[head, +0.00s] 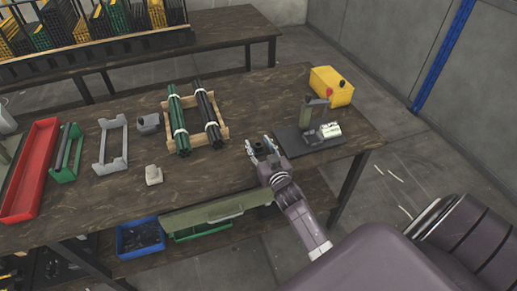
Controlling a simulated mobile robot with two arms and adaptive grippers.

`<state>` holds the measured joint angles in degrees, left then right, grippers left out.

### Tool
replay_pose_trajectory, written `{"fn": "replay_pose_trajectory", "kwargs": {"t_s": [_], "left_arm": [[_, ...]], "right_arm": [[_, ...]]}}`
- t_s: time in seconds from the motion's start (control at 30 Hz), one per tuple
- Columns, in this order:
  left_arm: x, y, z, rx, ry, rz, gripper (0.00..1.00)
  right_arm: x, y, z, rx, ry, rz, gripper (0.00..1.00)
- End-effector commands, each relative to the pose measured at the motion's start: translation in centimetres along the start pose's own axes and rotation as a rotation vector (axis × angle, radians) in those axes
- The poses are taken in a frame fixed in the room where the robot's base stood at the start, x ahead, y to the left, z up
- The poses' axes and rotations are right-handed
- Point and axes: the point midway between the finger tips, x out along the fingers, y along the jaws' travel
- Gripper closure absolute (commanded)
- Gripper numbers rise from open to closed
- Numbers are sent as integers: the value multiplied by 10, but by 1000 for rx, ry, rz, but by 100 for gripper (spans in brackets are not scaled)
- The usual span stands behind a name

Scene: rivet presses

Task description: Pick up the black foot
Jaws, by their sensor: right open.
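The black foot is most likely the small dark piece (260,148) on the table top, near its front edge. It is small and partly hidden, so its shape is hard to make out. My right gripper (261,144) is open, with its fingers on either side of this dark piece. I cannot tell whether the fingers touch it. My left gripper is not in view.
A press on a dark base plate (294,149) stands just right of the gripper, with a yellow box (332,86) behind it. A wooden rack (195,107) holds green and black tube bundles. A red tray (31,170) and grey bracket (111,146) stand left.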

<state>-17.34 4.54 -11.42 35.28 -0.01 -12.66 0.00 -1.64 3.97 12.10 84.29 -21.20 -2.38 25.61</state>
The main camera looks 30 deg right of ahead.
Motion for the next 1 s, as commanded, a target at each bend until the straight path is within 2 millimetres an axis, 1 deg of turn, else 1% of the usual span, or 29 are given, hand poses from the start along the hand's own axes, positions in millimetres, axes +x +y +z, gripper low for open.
{"fn": "replay_pose_trajectory", "kwargs": {"t_s": [0.2,0.5,0.57,0.87,1.0], "left_arm": [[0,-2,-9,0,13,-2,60],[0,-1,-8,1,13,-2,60],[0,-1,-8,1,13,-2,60],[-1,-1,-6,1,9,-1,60],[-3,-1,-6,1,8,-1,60]], "right_arm": [[0,0,0,0,1,0,59],[0,0,0,0,0,0,92],[0,0,0,0,0,0,96],[0,0,-3,-1,2,0,97],[-2,0,-15,-2,3,-1,97]]}}
